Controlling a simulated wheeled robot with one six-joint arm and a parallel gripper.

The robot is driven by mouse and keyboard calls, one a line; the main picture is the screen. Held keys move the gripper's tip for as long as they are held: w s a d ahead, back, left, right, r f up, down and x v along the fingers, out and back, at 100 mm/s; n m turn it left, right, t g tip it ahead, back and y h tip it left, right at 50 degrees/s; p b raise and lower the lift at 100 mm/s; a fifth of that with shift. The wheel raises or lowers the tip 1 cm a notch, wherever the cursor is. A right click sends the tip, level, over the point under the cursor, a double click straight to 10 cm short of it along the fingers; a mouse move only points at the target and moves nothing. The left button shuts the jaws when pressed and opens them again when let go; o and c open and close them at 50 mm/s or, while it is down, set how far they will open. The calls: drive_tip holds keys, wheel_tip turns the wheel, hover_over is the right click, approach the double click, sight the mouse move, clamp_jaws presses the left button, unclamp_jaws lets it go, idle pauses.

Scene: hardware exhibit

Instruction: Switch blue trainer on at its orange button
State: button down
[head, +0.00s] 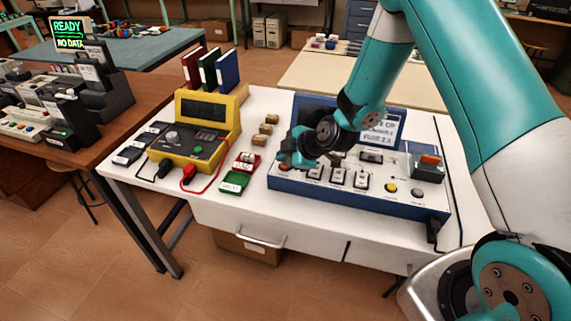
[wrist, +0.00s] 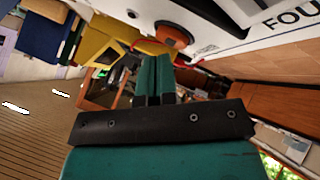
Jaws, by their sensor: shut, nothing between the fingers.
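The blue trainer (head: 335,193) stands on the white table, with a white sloped top panel and a raised back with a screen. My gripper (head: 289,158) is over the panel's left end, its fingers shut and empty. In the wrist view the shut teal fingers (wrist: 155,62) point toward a round orange button (wrist: 173,36) on the white panel, with the tips just short of it in the picture. I cannot tell whether they touch it. In the head view my gripper largely hides that button. An orange rocker (head: 430,160) sits on a grey box at the panel's right.
A yellow meter (head: 207,125) with black and red leads stands left of the trainer. A red tray (head: 247,162) and a green tray (head: 234,182) lie between them. Switches (head: 338,176) and a yellow button (head: 391,188) line the panel right of my gripper.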

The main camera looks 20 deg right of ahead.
drive_tip(key=shift+f+b, duration=0.4)
drive_tip(key=shift+f, duration=0.05)
drive_tip(key=shift+r, duration=0.5)
idle(0.3)
drive_tip(key=shift+r, duration=0.15)
drive_tip(key=shift+r+p, duration=1.9)
drive_tip(key=shift+r, duration=1.05)
